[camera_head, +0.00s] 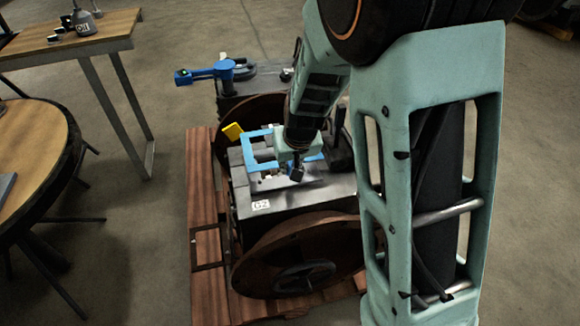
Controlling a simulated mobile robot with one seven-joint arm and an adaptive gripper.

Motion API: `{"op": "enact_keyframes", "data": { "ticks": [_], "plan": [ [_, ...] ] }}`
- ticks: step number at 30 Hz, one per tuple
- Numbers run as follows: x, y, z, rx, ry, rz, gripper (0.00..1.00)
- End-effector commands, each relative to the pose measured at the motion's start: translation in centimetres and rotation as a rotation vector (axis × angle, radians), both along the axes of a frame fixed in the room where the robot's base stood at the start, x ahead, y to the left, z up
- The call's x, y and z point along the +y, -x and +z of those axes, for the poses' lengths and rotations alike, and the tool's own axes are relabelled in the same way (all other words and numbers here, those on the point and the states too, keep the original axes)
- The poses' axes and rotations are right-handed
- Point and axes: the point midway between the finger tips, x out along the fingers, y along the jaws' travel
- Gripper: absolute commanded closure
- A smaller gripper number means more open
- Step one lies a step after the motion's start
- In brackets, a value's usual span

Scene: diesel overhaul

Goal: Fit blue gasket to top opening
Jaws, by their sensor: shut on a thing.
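The blue gasket (249,150) is a thin rectangular frame over the top of the dark engine block (295,197) marked G2. My gripper (297,168) points down over the block and is shut on the gasket's right part. The gasket's left side and corners show; its right part is mostly hidden behind my gripper. The top opening lies below the gasket and is largely hidden. I cannot tell whether the gasket touches the block's top.
A yellow tab (232,131) stands beside the gasket. A blue-handled part (212,72) sits behind. The block rests on a reddish wooden pallet (203,215), with a round brown flange (296,262) in front. A round table (35,160) and a wooden bench (110,30) stand at left.

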Motion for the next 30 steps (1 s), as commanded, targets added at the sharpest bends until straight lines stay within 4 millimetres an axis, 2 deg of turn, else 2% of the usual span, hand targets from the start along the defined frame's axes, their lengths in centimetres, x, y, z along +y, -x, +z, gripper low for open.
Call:
{"op": "enact_keyframes", "data": {
  "ticks": [18, 30],
  "plan": [
    [0.0, 0.0, -6.6, -0.001, -0.001, -0.001, 1.0],
    [0.0, 0.0, -6.7, -0.002, 0.0, -0.001, 1.0]
  ]
}}
